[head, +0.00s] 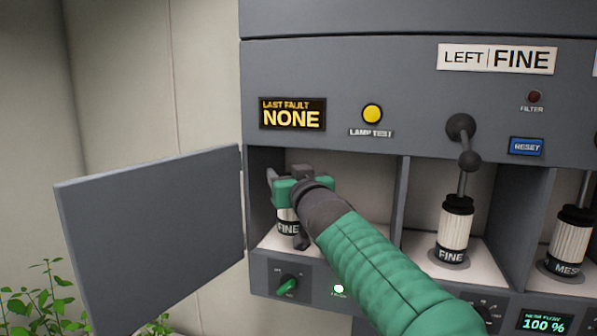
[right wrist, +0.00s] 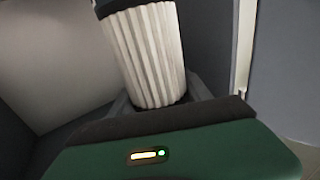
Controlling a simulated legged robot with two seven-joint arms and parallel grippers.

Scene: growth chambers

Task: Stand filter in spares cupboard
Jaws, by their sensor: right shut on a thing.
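A white pleated filter with a dark band marked FINE (head: 288,226) stands about upright in the leftmost compartment (head: 322,162), the one with the open door; I take this as the spares cupboard. Its base is near or on the pale floor, but contact is not clear. My right gripper (head: 287,186) reaches in and is shut on the filter's upper part, which it partly hides. In the right wrist view the filter's pleats (right wrist: 148,52) rise from the jaws (right wrist: 160,104). My left gripper is not in view.
The cupboard door (head: 150,228) is swung open to the left. A divider (head: 400,203) separates the cupboard from a bay with another FINE filter (head: 454,228) under a lever (head: 463,140). A MESH filter (head: 570,242) stands farther right. Knobs line the lower panel.

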